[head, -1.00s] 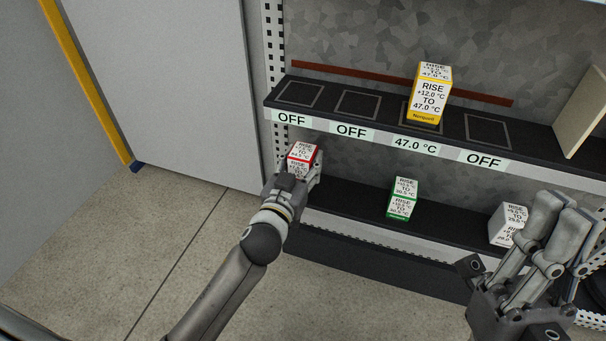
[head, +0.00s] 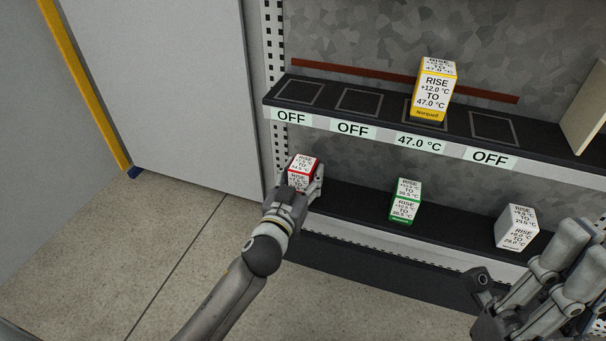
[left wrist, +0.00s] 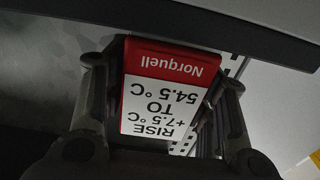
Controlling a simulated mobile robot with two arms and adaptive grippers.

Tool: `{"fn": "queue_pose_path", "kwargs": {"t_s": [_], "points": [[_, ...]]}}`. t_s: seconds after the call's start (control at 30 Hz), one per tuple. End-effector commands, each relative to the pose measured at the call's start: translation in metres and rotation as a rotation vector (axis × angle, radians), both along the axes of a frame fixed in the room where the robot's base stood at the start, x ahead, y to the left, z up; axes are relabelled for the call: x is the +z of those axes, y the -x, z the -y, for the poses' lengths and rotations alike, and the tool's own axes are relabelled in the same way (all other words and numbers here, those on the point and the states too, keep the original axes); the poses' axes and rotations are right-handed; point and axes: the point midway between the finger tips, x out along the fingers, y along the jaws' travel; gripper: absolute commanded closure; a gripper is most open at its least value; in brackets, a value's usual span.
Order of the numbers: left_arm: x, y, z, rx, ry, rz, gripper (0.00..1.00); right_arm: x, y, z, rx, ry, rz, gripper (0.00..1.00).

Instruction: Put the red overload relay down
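The red overload relay (head: 301,172) is a white box with red edges and printed text, at the left end of the lower shelf. My left gripper (head: 308,190) is shut on it from the front, one finger on each side. In the left wrist view the relay (left wrist: 165,95) shows its red "Norquell" band and "+7.5 °C TO 54.5 °C" label, between the fingers of the left gripper (left wrist: 170,90). The gripper hides the relay's base, so I cannot tell whether it touches the shelf. My right gripper (head: 485,295) is at the lower right, away from the relay; its fingertips are unclear.
The upper shelf (head: 340,118) has marked spots with displays below; a yellow relay (head: 434,90) stands on the third, whose display reads 47.0 °C. The other displays read OFF. A green relay (head: 405,201) and a white one (head: 516,227) stand on the lower shelf (head: 350,205).

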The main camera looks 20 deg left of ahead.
Motion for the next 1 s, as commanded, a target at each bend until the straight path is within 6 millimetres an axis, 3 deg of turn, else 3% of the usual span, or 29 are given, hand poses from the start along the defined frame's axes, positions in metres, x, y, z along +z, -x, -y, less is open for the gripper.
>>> {"fn": "queue_pose_path", "kwargs": {"t_s": [0.1,0.5,0.67,1.0], "points": [[0.0,0.0,0.0,0.0,0.0,0.0,0.32,0.0,0.0,0.0,0.0,0.0,0.0,1.0],[0.004,0.002,0.0,-0.001,0.0,-0.001,0.32,0.004,0.0,0.0,0.0,0.0,-0.001,1.0],[0.003,0.022,0.0,-0.001,0.002,-0.003,0.32,0.008,0.0,0.0,0.0,0.0,-0.001,1.0],[0.003,0.081,-0.003,0.001,0.004,-0.004,0.32,0.017,0.0,0.0,0.0,0.0,0.0,1.0]]}}
